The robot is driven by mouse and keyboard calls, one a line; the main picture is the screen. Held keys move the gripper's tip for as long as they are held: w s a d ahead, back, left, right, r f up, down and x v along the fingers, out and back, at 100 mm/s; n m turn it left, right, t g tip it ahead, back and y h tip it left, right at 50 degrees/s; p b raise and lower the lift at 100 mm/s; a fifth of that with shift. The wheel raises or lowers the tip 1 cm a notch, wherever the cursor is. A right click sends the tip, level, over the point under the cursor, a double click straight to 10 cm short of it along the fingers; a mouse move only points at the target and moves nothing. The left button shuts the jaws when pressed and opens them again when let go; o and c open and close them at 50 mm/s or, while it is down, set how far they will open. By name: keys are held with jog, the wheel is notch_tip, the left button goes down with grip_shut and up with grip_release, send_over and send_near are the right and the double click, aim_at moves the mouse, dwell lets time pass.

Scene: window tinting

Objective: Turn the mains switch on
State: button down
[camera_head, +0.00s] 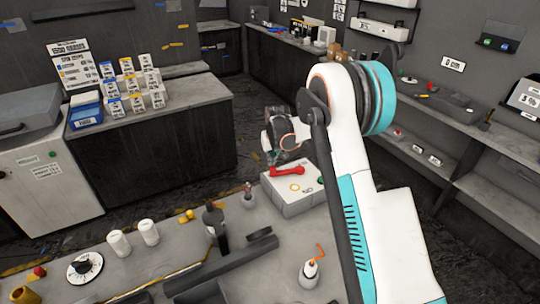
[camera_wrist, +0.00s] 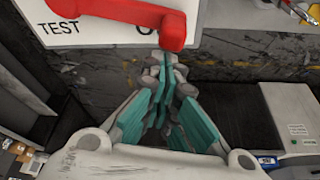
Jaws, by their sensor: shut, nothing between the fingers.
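The mains switch looks to be the red lever (camera_head: 287,171) on a pale grey box (camera_head: 292,197) on the near bench. In the wrist view the red lever (camera_wrist: 120,12) crosses the top of the picture, in front of a white face lettered "TEST" and a partly hidden label starting with "O". My gripper (camera_head: 273,158) is shut and empty, just beside the lever in the head view. In the wrist view its teal fingers (camera_wrist: 168,62) come together just below the lever's right end. I cannot tell whether they touch it.
The near bench also holds a spray bottle (camera_head: 310,272), two white cylinders (camera_head: 134,238), a dial (camera_head: 84,268) and dark tools. A counter with small boxes (camera_head: 133,85) and a blue tray (camera_head: 86,112) stands at the back left. Shelves (camera_head: 480,150) line the right.

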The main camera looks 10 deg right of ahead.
aim_at(272, 166)
jog(key=shift+s, duration=0.2)
dwell(0.3)
jog(key=shift+s+a+f+n+y+b, duration=0.15)
jog(key=shift+s+n+y+b, duration=0.35)
jog(key=shift+s+n+b, duration=0.65)
jog(key=s+n, duration=0.2)
jog(key=s+d+n+y+b, duration=0.1)
jog(key=s+n, duration=0.1)
jog(key=s+n+g+b, duration=0.1)
jog(key=s+n, duration=0.1)
jog(key=shift+s+d+n+y, duration=0.2)
jog(key=shift+s+n+y, duration=0.05)
jog(key=shift+n+y, duration=0.1)
jog(key=shift+s+d+n+g+y+b, duration=0.15)
jog(key=shift+s+d+n+b, duration=0.1)
jog(key=shift+s+d+n, duration=0.35)
jog(key=shift+s+d+n+g+y+b, duration=0.1)
jog(key=shift+s+d+n+g+b, duration=0.1)
jog(key=shift+s+d+n, duration=0.35)
jog(key=shift+s+a, duration=0.15)
jog(key=shift+s, duration=0.05)
